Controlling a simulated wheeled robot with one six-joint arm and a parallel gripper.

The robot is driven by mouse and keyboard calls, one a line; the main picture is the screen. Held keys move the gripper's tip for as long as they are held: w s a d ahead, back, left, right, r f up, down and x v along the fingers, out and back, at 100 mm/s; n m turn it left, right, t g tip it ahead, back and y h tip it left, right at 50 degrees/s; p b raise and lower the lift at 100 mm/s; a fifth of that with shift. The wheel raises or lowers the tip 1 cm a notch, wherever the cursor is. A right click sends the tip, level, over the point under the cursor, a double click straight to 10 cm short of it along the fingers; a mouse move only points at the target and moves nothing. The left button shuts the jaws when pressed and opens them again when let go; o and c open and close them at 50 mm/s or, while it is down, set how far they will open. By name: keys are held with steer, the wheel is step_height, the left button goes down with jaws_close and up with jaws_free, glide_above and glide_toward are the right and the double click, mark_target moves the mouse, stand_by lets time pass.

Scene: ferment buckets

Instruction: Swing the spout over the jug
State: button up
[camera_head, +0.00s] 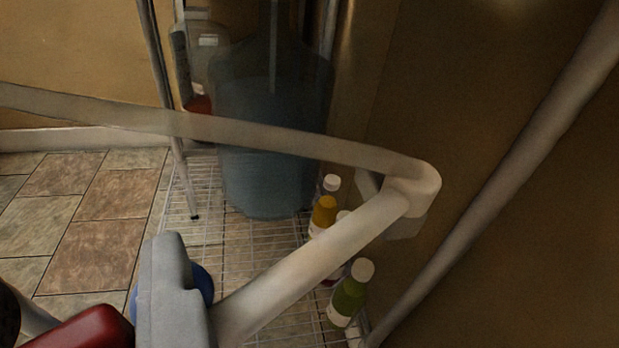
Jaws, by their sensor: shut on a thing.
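A pale pipe, which looks like the spout (310,262), runs from the lower middle up to a white elbow (412,188). A translucent pale length (240,130) runs left from the elbow, crossing in front of a large blue-grey jug (268,185). The jug stands upright on a wire shelf. My gripper (177,290) shows as a grey jaw at the bottom left, shut at the spout's near end. The grip itself and the other jaw are not clearly seen. Whether the spout's outlet is over the jug cannot be told.
Several small bottles (347,298) stand on the wire shelf (205,200) below the spout. A smaller clear vessel (202,60) stands behind the jug. A slanted pole (510,160) and brown wall lie right. Tiled floor (70,210) is open at left.

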steer(key=shift+o, duration=0.3)
steer(key=shift+s+d, duration=0.1)
steer(key=shift+s, duration=0.2)
steer(key=shift+d, duration=0.1)
steer(key=shift+s+d+n+g+y, duration=0.4)
steer(key=shift+s+d+n+y, duration=0.1)
steer(key=shift+s+d+y, duration=0.15)
steer(key=shift+c, duration=0.5)
steer(key=shift+f, duration=0.1)
steer(key=o, duration=0.9)
steer(key=shift+d, duration=0.1)
steer(key=shift+v, duration=3.45)
